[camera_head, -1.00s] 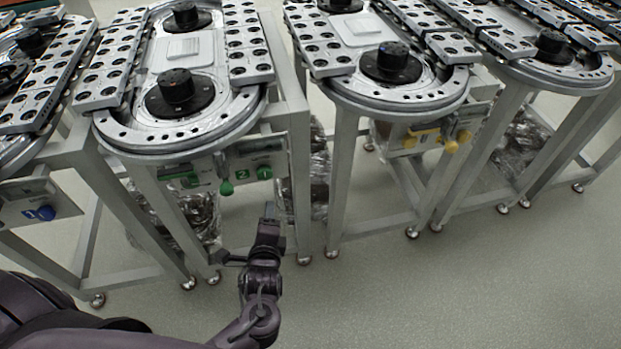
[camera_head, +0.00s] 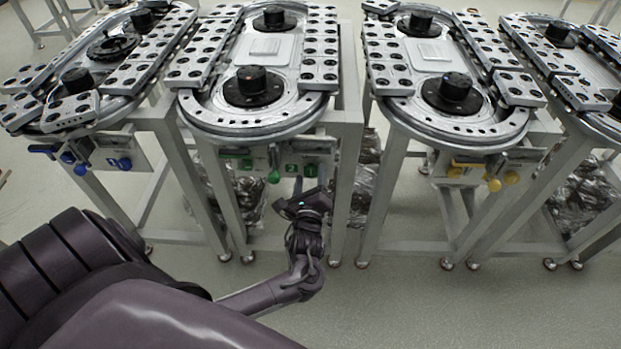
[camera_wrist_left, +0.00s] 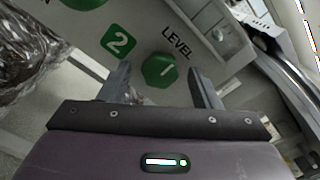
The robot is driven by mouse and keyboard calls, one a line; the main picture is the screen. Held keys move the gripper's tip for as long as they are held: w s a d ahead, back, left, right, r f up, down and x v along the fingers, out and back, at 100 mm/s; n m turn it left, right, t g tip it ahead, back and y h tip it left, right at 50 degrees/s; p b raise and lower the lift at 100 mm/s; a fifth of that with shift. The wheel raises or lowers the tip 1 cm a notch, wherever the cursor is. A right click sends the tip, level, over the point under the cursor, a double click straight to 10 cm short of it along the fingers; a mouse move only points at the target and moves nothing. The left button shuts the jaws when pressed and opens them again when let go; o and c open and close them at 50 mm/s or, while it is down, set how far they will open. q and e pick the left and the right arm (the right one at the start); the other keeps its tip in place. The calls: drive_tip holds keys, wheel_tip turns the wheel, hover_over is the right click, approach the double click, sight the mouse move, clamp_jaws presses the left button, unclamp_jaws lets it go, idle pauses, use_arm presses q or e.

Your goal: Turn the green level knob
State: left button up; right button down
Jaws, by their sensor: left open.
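The green level knob (camera_head: 310,170) is on the front panel of the station marked 2, right of the green number 2 label (camera_head: 291,169). My left gripper (camera_head: 304,196) is just below and in front of the panel. In the wrist view its two fingers (camera_wrist_left: 159,87) are apart, with the knob showing between and ahead of them; contact cannot be told. My right gripper is not in view.
Another green knob (camera_head: 273,175) hangs left of the number label. A station with blue knobs (camera_head: 124,163) stands left and one with yellow knobs (camera_head: 494,184) right. Grey table legs flank the panel. Wrapped bundles (camera_head: 247,197) lie beneath. The front floor (camera_head: 420,310) is clear.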

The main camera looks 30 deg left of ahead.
use_arm(q)
drive_tip(key=shift+w, duration=0.1)
drive_tip(key=c, duration=1)
